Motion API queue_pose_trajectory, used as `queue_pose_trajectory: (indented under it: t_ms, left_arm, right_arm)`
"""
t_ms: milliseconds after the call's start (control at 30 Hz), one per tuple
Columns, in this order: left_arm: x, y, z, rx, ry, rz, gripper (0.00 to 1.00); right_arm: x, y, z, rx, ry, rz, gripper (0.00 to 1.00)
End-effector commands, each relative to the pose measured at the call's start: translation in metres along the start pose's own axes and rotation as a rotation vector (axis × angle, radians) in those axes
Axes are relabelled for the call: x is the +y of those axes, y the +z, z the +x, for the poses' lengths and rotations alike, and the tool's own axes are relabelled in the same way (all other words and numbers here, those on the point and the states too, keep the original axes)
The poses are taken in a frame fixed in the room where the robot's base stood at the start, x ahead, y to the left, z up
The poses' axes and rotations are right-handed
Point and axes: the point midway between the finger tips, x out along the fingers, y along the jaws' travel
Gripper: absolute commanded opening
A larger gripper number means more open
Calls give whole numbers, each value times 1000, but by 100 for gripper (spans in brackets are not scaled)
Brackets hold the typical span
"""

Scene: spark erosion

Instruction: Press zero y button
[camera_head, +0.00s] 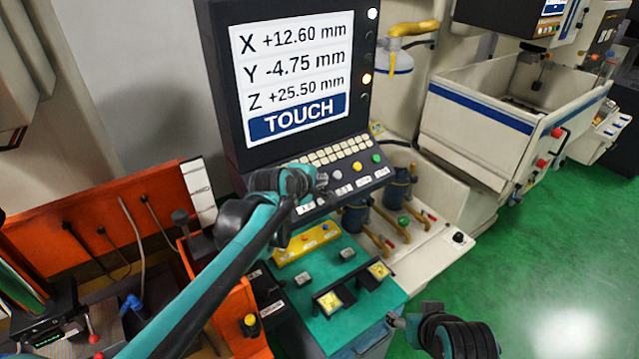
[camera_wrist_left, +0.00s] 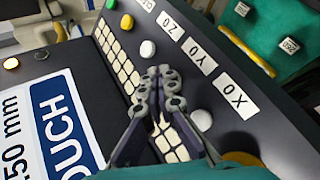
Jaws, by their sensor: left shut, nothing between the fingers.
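The dark control panel (camera_head: 352,180) below the screen has a row of round buttons with white labels. In the left wrist view the Y0 label (camera_wrist_left: 199,57) lies between the Z0 label (camera_wrist_left: 170,25) and the X0 label (camera_wrist_left: 236,96). A white button (camera_wrist_left: 202,120) shows beside X0 and another white button (camera_wrist_left: 148,48) beside Z0. The button beside Y0 is hidden behind my left gripper (camera_wrist_left: 165,73). That gripper is shut and empty, its tips over that spot; I cannot tell whether they touch. In the head view my left gripper (camera_head: 320,179) is at the panel.
The screen (camera_head: 296,80) reads X +12.60, Y -4.75, Z +25.50 mm and TOUCH. A cream keypad (camera_head: 338,150) adjoins the buttons. A green board (camera_head: 335,280) with yellow parts lies below. My right gripper (camera_head: 394,320) is low at the right, its jaws unclear.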

Motion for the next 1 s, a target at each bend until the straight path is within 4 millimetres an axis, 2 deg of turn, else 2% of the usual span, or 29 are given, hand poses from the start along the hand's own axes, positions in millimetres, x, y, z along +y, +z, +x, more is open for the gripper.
queue_pose_trajectory:
  t_ms: [533, 1000]
  left_arm:
    - [-1, -2, 2, 0, 0, 0, 0]
    - [7, 7, -10, 0, 0, 1, 0]
  right_arm:
    - [0, 1, 1, 0, 0, 0, 60]
    - [0, -6, -8, 0, 0, 0, 60]
